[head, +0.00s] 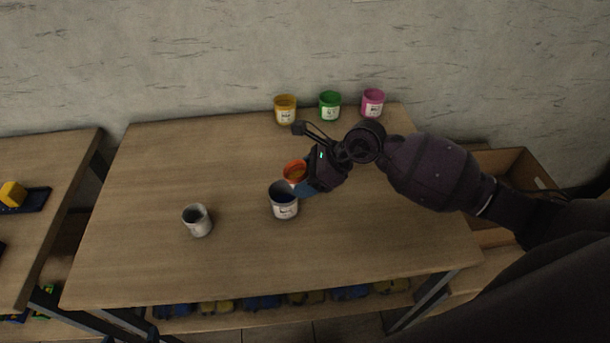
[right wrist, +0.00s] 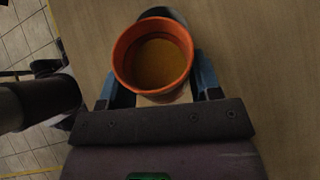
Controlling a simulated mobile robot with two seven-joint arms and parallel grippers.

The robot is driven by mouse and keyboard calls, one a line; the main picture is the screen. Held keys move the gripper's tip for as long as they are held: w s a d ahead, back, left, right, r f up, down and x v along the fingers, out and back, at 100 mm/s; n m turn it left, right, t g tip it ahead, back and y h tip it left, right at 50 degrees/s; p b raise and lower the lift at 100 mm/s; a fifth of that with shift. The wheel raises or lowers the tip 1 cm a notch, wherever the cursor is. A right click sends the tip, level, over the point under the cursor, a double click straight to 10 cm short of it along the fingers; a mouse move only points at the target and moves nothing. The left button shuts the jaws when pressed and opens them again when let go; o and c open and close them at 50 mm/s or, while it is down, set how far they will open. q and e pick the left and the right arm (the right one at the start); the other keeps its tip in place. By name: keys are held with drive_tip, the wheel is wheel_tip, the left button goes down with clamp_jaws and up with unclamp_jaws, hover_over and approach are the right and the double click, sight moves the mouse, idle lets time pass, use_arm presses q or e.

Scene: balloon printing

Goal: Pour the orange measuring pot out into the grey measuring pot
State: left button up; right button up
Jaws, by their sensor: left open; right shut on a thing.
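The orange measuring pot (head: 295,171) is held by my right gripper (head: 308,182) over the middle of the table. In the right wrist view the orange pot (right wrist: 121,62) sits between the blue fingers (right wrist: 154,88), its mouth facing the camera, with a yellow-brown content inside. A small light grey pot (head: 199,228), which looks like the grey measuring pot, stands upright on the table to the left, apart from the gripper. Its inside looks grey; I cannot tell whether it holds anything. My left gripper is not in view.
A white-labelled pot with a dark blue inside (head: 284,209) stands close beside the held pot. Yellow (head: 286,111), green (head: 330,107) and pink (head: 372,104) pots line the back edge. The table (head: 150,170) is clear around the grey pot.

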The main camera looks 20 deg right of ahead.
idle(0.4)
drive_tip(key=shift+r+h+p, duration=0.15)
drive_tip(key=shift+h+p, duration=0.25)
drive_tip(key=shift+p, duration=0.15)
drive_tip(key=shift+h+p, duration=0.3)
drive_tip(key=shift+p, duration=0.1)
drive_tip(key=shift+d+g, duration=0.1)
drive_tip(key=shift+g, duration=0.2)
idle(0.5)
drive_tip(key=shift+r+h+p, duration=0.1)
drive_tip(key=shift+h+p, duration=0.3)
drive_tip(key=shift+p, duration=0.1)
drive_tip(key=shift+g+h+p, duration=0.3)
drive_tip(key=shift+h+p, duration=0.05)
drive_tip(key=shift+h, duration=0.15)
drive_tip(key=shift+h, duration=0.4)
idle(0.4)
